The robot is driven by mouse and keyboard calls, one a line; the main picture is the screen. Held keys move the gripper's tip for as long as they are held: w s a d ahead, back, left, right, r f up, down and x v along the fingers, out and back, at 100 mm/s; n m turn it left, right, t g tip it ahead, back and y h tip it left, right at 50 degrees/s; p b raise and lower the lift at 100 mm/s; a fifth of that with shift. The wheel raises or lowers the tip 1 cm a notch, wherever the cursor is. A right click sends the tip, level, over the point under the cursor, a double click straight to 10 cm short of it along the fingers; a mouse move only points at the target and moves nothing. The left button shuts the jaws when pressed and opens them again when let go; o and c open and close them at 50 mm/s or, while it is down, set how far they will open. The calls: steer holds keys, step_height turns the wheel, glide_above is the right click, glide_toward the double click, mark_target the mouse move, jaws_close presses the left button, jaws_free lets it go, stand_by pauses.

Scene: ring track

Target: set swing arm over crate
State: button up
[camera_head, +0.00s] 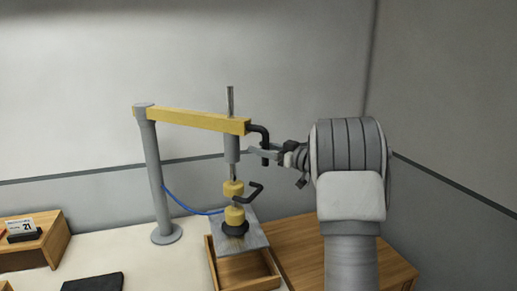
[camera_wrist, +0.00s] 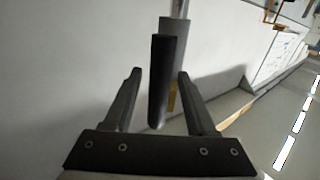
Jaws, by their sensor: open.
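The swing arm (camera_head: 190,119) is a yellow beam on a grey post (camera_head: 156,185). At its right end hang a grey cylinder with a rod, yellow blocks and a black cup (camera_head: 235,229). A black bent handle (camera_head: 264,140) sticks out from the beam's end. An open wooden crate (camera_head: 248,272) stands below, with a grey plate (camera_head: 254,240) under the cup at its back edge. My gripper (camera_head: 258,151) is open at the handle. In the wrist view, the black handle (camera_wrist: 159,85) stands between my two open fingers (camera_wrist: 158,85); contact is not clear.
A wooden box with a calendar block (camera_head: 24,228) stands at the left. A black pad (camera_head: 93,283) lies on the white table. A wooden surface (camera_head: 320,248) is right of the crate. A blue hose (camera_head: 185,204) runs from post to tool. Walls close in behind and right.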

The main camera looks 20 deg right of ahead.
steer(key=b+v, duration=0.3)
steer(key=v, duration=1.3)
